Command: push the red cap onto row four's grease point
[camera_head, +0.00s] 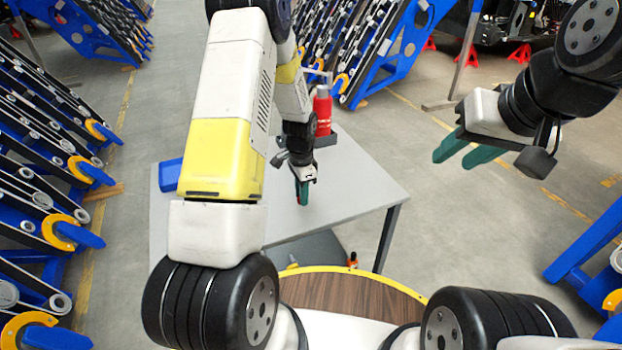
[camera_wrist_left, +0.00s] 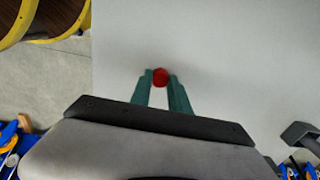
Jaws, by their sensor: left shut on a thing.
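The red cap (camera_wrist_left: 160,77) is between the green fingertips of my left gripper (camera_wrist_left: 160,82) in the left wrist view. The gripper is shut on it, above the grey tabletop. In the head view my left gripper (camera_head: 302,192) points down over the table, and the cap is too small to make out clearly. My right gripper (camera_head: 464,152) is open and empty, raised to the right of the table with its green fingers apart. I cannot tell which point is row four's grease point; racks of metal bars (camera_head: 40,190) stand at the left.
The grey table (camera_head: 355,185) holds a red bottle (camera_head: 322,112) at its back and a blue box (camera_head: 170,174) at its left. More blue racks (camera_head: 405,50) stand behind. A blue frame (camera_head: 590,240) is at the right edge. Floor is clear right of the table.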

